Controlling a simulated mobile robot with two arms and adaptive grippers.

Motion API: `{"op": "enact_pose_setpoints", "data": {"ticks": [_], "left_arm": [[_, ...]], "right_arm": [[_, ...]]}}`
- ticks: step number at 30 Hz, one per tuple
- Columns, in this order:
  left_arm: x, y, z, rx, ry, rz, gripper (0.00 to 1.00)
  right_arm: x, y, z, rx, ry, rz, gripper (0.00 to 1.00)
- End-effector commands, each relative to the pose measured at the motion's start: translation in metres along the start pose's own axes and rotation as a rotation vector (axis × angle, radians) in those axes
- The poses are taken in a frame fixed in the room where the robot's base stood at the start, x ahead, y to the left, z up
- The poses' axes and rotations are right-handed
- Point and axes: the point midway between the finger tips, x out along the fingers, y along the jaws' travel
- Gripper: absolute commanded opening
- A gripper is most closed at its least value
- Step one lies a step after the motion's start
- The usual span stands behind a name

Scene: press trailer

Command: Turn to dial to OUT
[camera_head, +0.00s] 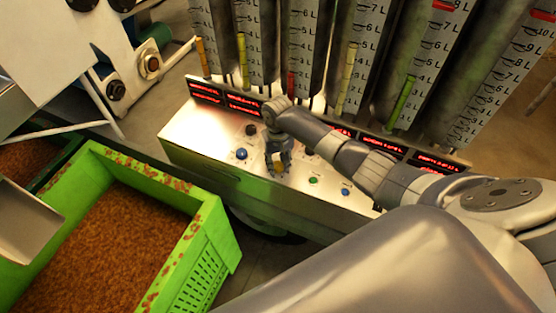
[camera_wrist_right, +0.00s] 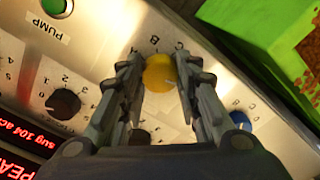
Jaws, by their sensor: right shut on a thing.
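A yellow dial (camera_wrist_right: 159,73) sits on the metal control panel, with letters such as A and C printed around it. My right gripper (camera_head: 279,165) reaches down to the panel top in the head view. In the right wrist view its two fingers (camera_wrist_right: 160,62) are on either side of the yellow dial and shut on it. The dial is mostly hidden by the fingers in the head view. No OUT label can be read in either view. My left gripper is not in view.
A black dial (camera_wrist_right: 63,102) with numbers, a green PUMP button (camera_wrist_right: 56,7) and a blue knob (camera_wrist_right: 240,120) are nearby. Red displays (camera_head: 207,92) and measuring columns (camera_head: 355,60) stand behind the panel. A green crate (camera_head: 215,240) of brown material lies at left.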

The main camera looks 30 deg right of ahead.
Motion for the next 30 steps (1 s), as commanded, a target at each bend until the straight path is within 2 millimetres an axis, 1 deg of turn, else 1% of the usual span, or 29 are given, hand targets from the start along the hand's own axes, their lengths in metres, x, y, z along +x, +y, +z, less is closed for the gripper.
{"op": "enact_pose_setpoints", "data": {"ticks": [6, 12, 21, 30], "left_arm": [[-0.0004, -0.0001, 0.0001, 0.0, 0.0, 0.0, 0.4], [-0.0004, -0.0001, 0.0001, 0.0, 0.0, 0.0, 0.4], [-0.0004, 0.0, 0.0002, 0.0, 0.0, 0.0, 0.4], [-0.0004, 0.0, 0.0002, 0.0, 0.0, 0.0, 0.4]], "right_arm": [[-0.0004, -0.0009, -0.0008, 0.162, 0.002, -0.002, 0.07], [-0.0006, -0.0004, -0.0011, 0.264, 0.003, -0.002, 0.07], [-0.0008, -0.0002, -0.0013, 0.329, 0.004, -0.001, 0.07], [-0.001, 0.0001, -0.0015, 0.335, 0.004, -0.001, 0.07]]}}
